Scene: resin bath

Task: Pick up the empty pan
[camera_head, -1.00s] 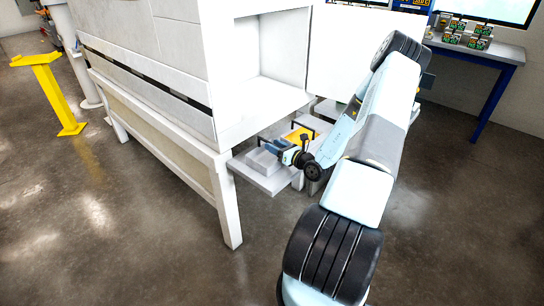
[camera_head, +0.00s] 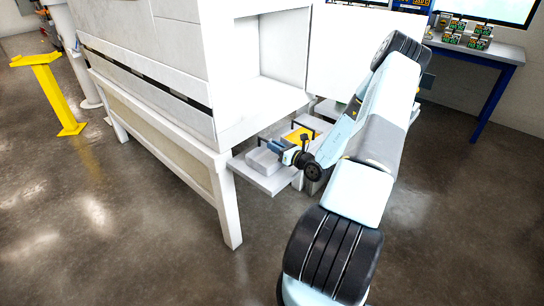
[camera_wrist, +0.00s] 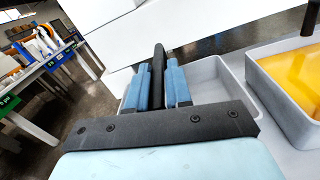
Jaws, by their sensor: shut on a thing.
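The empty pan (camera_head: 262,162) is a light grey open tray on a grey shelf (camera_head: 272,183) beside the white cabinet. It also shows in the wrist view (camera_wrist: 213,92), its inside bare, partly hidden behind my gripper. My gripper (camera_head: 277,149) is over this pan. In the wrist view my gripper (camera_wrist: 159,75) has its two blue fingers on either side of the pan's black handle (camera_wrist: 158,58), shut on it. I cannot tell whether the pan is off the shelf.
A second pan (camera_wrist: 260,60) with yellow-orange resin (camera_wrist: 296,75) stands close on the right, also in the head view (camera_head: 299,134). The white cabinet (camera_head: 225,70) rises over the left side. A blue-legged table (camera_head: 495,85) is at the back right.

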